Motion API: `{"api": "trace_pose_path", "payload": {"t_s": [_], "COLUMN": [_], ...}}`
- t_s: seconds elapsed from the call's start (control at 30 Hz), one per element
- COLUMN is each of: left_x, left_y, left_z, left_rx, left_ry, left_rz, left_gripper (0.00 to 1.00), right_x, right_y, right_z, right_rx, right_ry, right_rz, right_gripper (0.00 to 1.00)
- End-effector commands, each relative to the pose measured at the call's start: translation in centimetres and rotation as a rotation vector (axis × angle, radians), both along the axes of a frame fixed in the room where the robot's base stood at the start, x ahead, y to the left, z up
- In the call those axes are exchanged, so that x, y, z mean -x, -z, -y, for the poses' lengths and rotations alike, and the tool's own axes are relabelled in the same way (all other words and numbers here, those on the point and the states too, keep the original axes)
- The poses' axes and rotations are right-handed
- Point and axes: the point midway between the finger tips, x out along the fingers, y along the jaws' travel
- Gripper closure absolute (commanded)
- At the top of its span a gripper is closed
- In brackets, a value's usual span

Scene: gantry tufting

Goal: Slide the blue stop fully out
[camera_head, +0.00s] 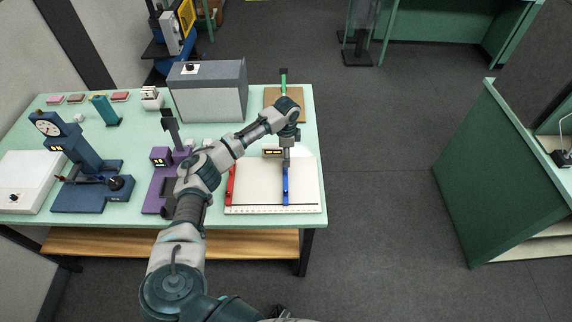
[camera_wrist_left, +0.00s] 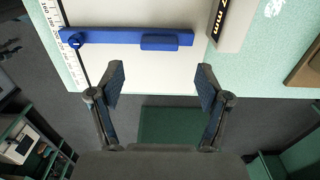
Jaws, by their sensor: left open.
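The blue stop (camera_head: 285,186) is a slim bar lying across the white board (camera_head: 258,180) on the green table. In the left wrist view the blue stop (camera_wrist_left: 115,38) has a round knob at its ruler end and a raised block on its bar. My left gripper (camera_head: 287,158) is over the board near the far end of the stop. In the wrist view my left gripper (camera_wrist_left: 161,83) is open and empty, its fingertips apart from the stop.
A red bar (camera_head: 230,185) lies along the board's left side. A small display box (camera_head: 272,152) stands at the board's back edge; it reads mm in the wrist view. A purple device (camera_head: 160,157) stands left. The floor (camera_head: 375,190) right of the table is clear.

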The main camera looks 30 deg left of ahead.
Motion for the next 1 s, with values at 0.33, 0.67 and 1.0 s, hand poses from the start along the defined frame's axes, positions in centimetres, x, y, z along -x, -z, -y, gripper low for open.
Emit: {"api": "trace_pose_path", "payload": {"t_s": [0.33, 0.67, 1.0], "left_x": [0.2, 0.1, 0.1], "left_y": [5.9, 6.7, 6.7], "left_z": [-0.3, -0.2, -0.2], "left_rx": [0.001, 0.000, 0.000], "left_ry": [-0.001, -0.001, -0.001], "left_rz": [0.001, 0.002, 0.001], "left_gripper": [0.23, 0.23, 0.90], "right_x": [0.0, 0.1, 0.1], "right_y": [-0.2, -0.2, -0.2], "right_z": [-0.2, -0.4, -0.3], "right_rx": [-0.001, -0.003, -0.003], "right_ry": [0.004, 0.005, 0.004], "right_rz": [0.000, -0.001, 0.000], "right_gripper": [0.60, 0.60, 0.60]}}
